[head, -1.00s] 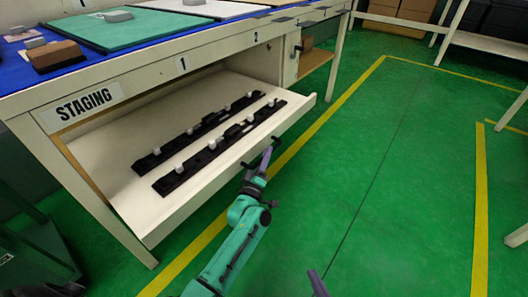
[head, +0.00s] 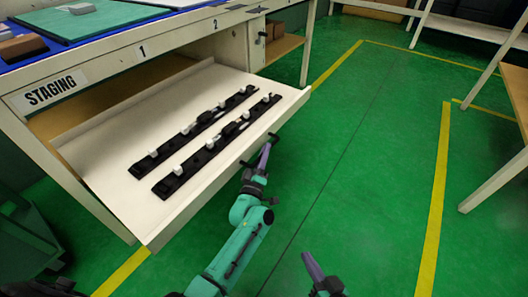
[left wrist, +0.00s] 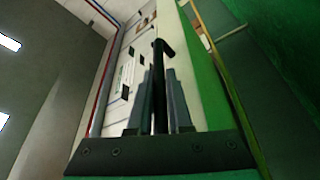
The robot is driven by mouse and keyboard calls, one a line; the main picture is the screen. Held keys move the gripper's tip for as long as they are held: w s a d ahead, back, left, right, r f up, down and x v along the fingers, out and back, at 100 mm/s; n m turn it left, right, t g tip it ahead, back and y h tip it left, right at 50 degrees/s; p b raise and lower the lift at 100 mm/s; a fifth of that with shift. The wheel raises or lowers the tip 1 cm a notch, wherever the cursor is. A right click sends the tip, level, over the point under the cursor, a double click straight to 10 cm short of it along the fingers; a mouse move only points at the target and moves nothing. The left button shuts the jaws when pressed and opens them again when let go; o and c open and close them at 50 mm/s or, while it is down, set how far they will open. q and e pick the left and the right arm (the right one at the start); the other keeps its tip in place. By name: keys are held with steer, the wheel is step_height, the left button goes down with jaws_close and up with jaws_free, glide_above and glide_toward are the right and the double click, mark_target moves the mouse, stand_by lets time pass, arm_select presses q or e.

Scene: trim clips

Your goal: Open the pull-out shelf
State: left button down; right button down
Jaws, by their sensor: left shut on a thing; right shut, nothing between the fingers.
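The pull-out shelf (head: 95,190) is a white tray under the staging table, drawn well out from the frame. Two long black trim strips (head: 215,145) with several pale clips lie on it. A dark bar handle (head: 272,142) is on its front edge. My left gripper (head: 265,156) is at the handle and shut on it. In the left wrist view the black handle (left wrist: 160,85) stands between the two fingers. My right gripper (head: 310,263) is at the bottom of the head view, shut and empty, over the floor apart from the shelf.
The table top (head: 110,28) has a blue surface with a green mat and small blocks. A dark green cart (head: 30,235) stands at the lower left. White racks stand at the right. The green floor (head: 370,160) between yellow lines is clear.

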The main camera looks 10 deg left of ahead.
arm_select(q)
steer(key=shift+s+d+f, duration=0.1)
steer(key=shift+d+f, duration=0.1)
steer(key=shift+d, duration=0.1)
arm_select(e)
steer(key=shift+f, duration=0.1)
arm_select(q)
steer(key=c, duration=0.8)
jaws_free()
steer(key=shift+c, duration=0.2)
steer(key=shift+r, duration=0.15)
arm_select(e)
steer(key=shift+s+d+f, duration=0.1)
steer(key=shift+s, duration=0.05)
arm_select(q)
steer(key=p+v, duration=0.3)
steer(key=v, duration=1.1)
steer(key=shift+s, duration=0.25)
arm_select(e)
steer(key=shift+n+g, duration=0.3)
steer(key=shift+g, duration=0.1)
step_height(320, 180, up, 4)
steer(key=shift+d+r, duration=0.1)
steer(key=shift+r, duration=0.1)
steer(key=shift+f, duration=0.1)
